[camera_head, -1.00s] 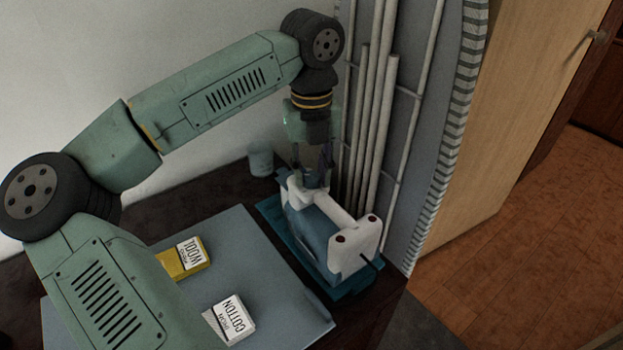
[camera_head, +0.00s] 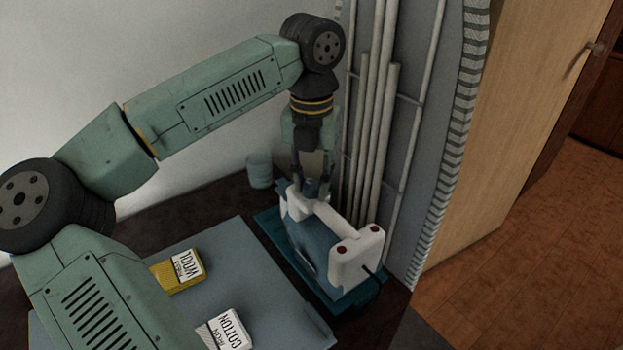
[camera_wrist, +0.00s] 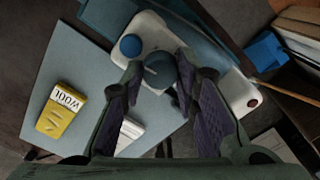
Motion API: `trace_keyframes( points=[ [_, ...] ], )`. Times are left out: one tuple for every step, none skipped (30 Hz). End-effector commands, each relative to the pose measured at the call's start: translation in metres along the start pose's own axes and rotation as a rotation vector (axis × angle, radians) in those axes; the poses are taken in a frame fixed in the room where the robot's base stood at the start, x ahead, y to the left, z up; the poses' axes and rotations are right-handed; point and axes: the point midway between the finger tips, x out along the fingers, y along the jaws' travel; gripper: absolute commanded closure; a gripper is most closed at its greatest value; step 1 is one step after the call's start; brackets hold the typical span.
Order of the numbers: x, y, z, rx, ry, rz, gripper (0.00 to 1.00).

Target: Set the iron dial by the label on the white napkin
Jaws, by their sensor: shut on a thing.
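The iron (camera_head: 315,250), white and blue, stands on a teal base beside the grey-blue board. Its dial (camera_wrist: 160,68) is a round blue-grey knob with a pale mark. My gripper (camera_head: 311,190) points down at the iron's upper end and is shut on the dial, a finger at each side in the wrist view. The white napkin (camera_head: 207,338) lies folded on the board, and its label (camera_head: 231,330) reads COTTON. A yellow napkin (camera_head: 163,277) carries a label (camera_head: 187,266) reading WOOL. Part of the white napkin shows in the wrist view (camera_wrist: 130,130), its label there unreadable.
The board (camera_head: 245,250) is clear between the napkins and the iron. A pale cup (camera_head: 259,170) stands behind the iron. Upright pipes (camera_head: 376,140) rise close to my gripper on the right. A round blue button (camera_wrist: 130,46) sits near the dial.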

Motion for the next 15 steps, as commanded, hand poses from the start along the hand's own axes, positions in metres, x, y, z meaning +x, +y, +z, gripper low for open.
trace_keyframes(
  points=[
    [-0.0006, -0.0006, 0.0001, 0.002, -0.001, -0.001, 1.00],
    [-0.0006, -0.0006, 0.0001, 0.002, -0.001, -0.001, 1.00],
    [-0.0006, -0.0006, 0.0001, 0.002, -0.001, -0.001, 1.00],
    [-0.0006, -0.0006, 0.0001, 0.001, -0.001, -0.001, 1.00],
    [-0.0006, -0.0006, 0.0001, 0.001, -0.001, -0.001, 1.00],
    [-0.0006, -0.0006, 0.0001, 0.001, -0.001, -0.001, 1.00],
    [-0.0005, -0.0006, 0.0001, 0.001, -0.001, -0.001, 1.00],
    [-0.0005, -0.0006, 0.0001, 0.001, -0.001, -0.001, 1.00],
    [-0.0005, -0.0006, 0.0001, 0.001, -0.001, -0.001, 0.72],
    [-0.0005, -0.0006, 0.0001, 0.001, -0.001, -0.001, 0.70],
    [-0.0005, -0.0006, 0.0001, 0.000, -0.001, -0.001, 0.68],
    [-0.0005, -0.0005, 0.0001, 0.000, -0.001, -0.001, 0.65],
    [-0.0004, -0.0005, 0.0001, 0.000, -0.001, -0.001, 0.63],
    [-0.0004, -0.0005, 0.0001, 0.000, -0.001, -0.001, 0.61],
    [-0.0003, -0.0004, 0.0000, 0.000, 0.000, 0.000, 0.58]
  ],
)
